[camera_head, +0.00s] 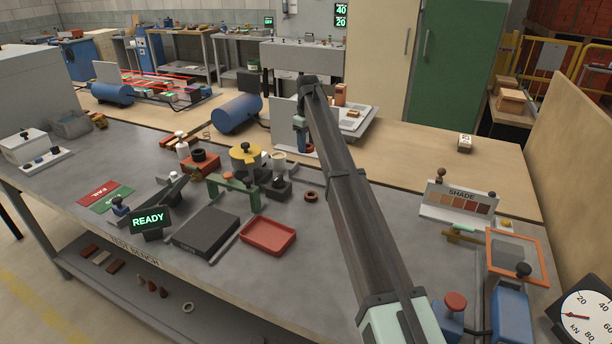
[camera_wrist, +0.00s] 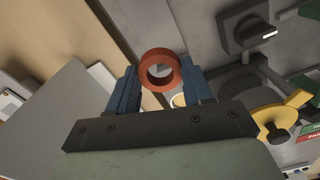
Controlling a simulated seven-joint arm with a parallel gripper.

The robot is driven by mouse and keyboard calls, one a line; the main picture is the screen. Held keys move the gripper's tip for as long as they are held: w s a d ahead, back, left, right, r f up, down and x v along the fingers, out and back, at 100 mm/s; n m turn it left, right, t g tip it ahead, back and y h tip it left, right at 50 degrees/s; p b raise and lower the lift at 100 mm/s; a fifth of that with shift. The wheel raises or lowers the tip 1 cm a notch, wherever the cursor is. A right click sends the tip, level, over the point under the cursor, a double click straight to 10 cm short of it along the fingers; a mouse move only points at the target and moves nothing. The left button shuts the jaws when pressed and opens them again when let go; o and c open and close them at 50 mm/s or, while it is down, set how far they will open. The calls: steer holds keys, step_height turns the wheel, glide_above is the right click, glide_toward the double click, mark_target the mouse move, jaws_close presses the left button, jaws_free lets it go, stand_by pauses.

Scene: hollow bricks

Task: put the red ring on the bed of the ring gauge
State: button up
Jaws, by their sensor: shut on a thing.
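The red ring (camera_wrist: 143,73) is held between the two blue fingers of my gripper (camera_wrist: 160,75) in the wrist view, its hole facing the camera. In the head view my gripper (camera_head: 304,145) hangs at the far end of my arm, above the back of the grey bench; the ring cannot be made out there. I cannot tell for sure which fixture is the ring gauge. A yellow disc (camera_head: 240,157) with a black knob stands left of my gripper; it also shows at the right of the wrist view (camera_wrist: 262,126).
A green bridge-shaped fixture (camera_head: 232,187), a red block with a dark ring (camera_head: 199,163) and a brown ring (camera_head: 312,196) stand nearby on the bench. A red tray (camera_head: 268,252) and a dark flat box (camera_head: 207,233) lie in front. Bench right of the brown ring is partly hidden by my arm.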

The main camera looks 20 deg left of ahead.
mark_target(307, 175)
steer(key=shift+s+f, duration=0.1)
steer(key=shift+f, duration=4.9)
steer(key=shift+f, duration=0.15)
steer(key=o, duration=1)
step_height(307, 175, up, 12)
steer(key=shift+r, duration=0.2)
